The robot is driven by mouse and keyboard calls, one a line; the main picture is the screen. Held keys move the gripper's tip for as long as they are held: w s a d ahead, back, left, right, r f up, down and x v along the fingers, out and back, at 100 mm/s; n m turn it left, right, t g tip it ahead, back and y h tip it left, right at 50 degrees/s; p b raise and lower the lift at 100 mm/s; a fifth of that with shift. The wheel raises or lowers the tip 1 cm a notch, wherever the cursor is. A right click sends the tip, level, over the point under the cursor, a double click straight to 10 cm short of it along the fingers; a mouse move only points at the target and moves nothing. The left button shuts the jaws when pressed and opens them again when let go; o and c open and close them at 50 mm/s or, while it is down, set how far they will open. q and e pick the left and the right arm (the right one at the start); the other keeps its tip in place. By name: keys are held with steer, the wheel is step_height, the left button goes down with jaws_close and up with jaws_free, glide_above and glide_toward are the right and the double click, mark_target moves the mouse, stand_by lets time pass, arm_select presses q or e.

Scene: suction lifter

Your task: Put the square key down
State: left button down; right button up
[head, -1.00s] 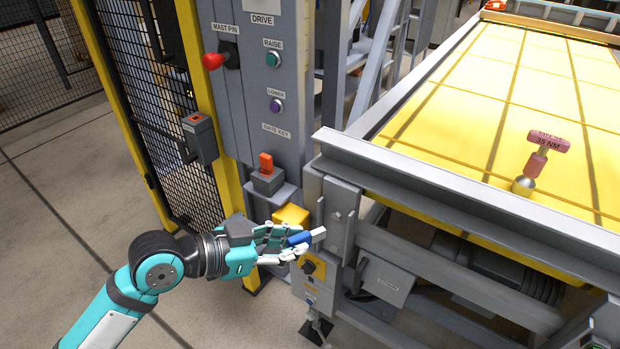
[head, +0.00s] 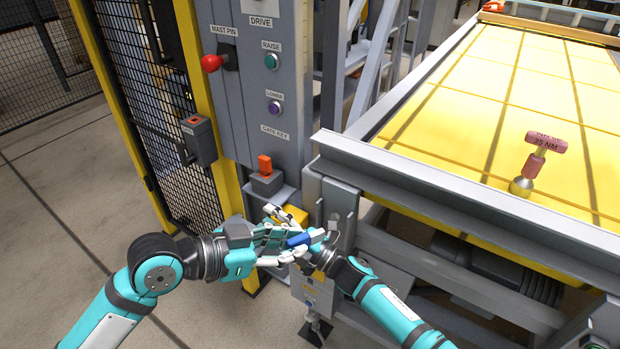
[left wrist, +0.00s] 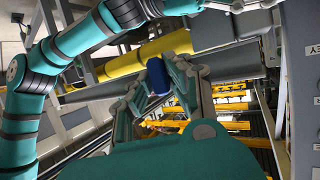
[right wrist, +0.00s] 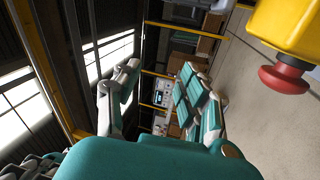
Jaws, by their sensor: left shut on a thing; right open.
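The square key, with a blue grip and a pale end, shows in the head view (head: 299,240) and in the left wrist view (left wrist: 158,76). My left gripper (head: 287,243) is shut on its blue grip and holds it in front of the lifter's side, by the table's near corner. The pale end points right. My right gripper (head: 284,226) is open, reaching in from the lower right close beside the key and the left fingers. The fingers overlap in the head view, so I cannot tell whether they touch. In the right wrist view its fingers (right wrist: 160,95) are spread with no object between them.
A red button (right wrist: 283,78) on a yellow box is near my right gripper.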

steer(key=s+a+r+n+g+y, duration=0.1)
steer(key=s+a+r+n+g, duration=0.1)
steer(key=a+r+n+g, duration=0.5)
steer(key=s+a+r+n+g, duration=0.2)
steer(key=a+r+n+g, duration=0.4)
steer(key=r, duration=0.4)
steer(key=s+r+n+g+h, duration=0.3)
steer(key=s+r+g+h, duration=0.2)
steer(key=s, duration=0.5)
steer(key=s+r+n+g+h, duration=0.2)
steer(key=s+r+g+h, duration=0.35)
steer(key=s, duration=0.45)
steer(key=n+t+h, duration=0.8)
steer(key=n+t, duration=0.4)
steer(key=n, duration=0.2)
glide_above(310, 233)
step_height(310, 233, down, 7)
step_height(310, 233, down, 11)
steer(key=shift+w+f, duration=0.15)
